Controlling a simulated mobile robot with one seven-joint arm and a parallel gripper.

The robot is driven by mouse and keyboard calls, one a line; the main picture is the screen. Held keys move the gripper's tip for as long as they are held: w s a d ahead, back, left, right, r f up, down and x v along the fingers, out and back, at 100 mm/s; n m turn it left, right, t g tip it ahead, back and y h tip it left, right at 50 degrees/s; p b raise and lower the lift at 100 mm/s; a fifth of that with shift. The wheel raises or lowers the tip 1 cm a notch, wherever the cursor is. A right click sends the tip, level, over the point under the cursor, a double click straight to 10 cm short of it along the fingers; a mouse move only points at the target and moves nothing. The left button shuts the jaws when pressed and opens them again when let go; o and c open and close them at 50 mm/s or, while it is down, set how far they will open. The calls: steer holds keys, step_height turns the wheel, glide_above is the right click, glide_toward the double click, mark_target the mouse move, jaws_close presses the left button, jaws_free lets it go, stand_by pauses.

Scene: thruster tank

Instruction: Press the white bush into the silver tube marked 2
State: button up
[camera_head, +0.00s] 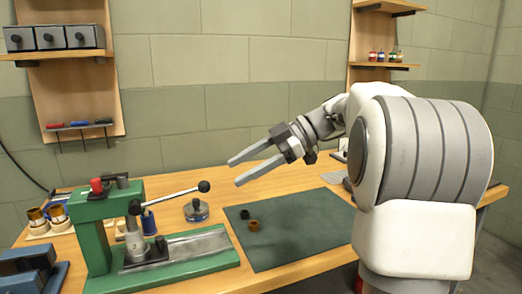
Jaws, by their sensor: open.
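My gripper (234,173) is open and empty, held in the air over the back of the workbench, its two long grey fingers pointing left. A green press (95,235) with a long lever stands at the front left. A silver cylindrical part (135,243) is upright at the press; I cannot tell whether it is a tube or part of the press, and no number is readable. I cannot pick out a white bush for certain. Small pale pieces stand at the left beside brown cylinders (37,217). A dark ring (245,214) and a brown ring (254,225) lie on the mat.
The dark green mat (300,235) is mostly bare. The lever's black knob (204,187) sticks out rightward. A blue vise-like block (30,268) is at front left.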

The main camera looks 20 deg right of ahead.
steer(key=v, duration=0.4)
steer(key=shift+d+p, duration=0.15)
steer(key=shift+p, duration=0.15)
